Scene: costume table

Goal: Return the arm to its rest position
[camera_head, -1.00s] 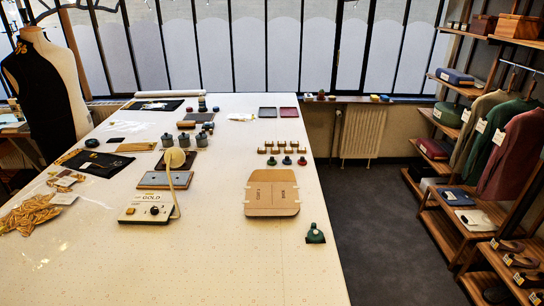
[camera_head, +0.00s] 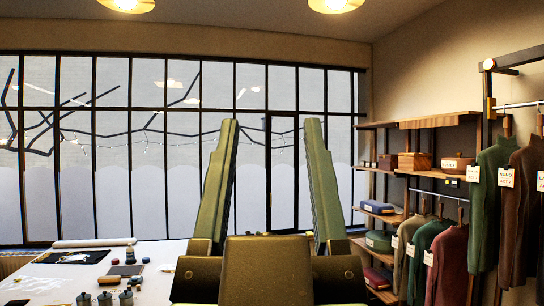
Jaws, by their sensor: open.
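My gripper (camera_head: 271,150) stands upright in the lower middle of the head view, close to the camera. Its two long fingers point up and are spread wide apart. Nothing is between the fingers; only the window shows through the gap. The gripper body hides the right part of the long white work table (camera_head: 52,274).
On the table are a pale roll (camera_head: 93,242), a black cloth (camera_head: 76,257) and several grey pots (camera_head: 106,299). At the right, wooden shelves (camera_head: 440,120) hold boxes, and labelled garments (camera_head: 488,205) hang from rails. A tall window wall (camera_head: 80,150) closes the back.

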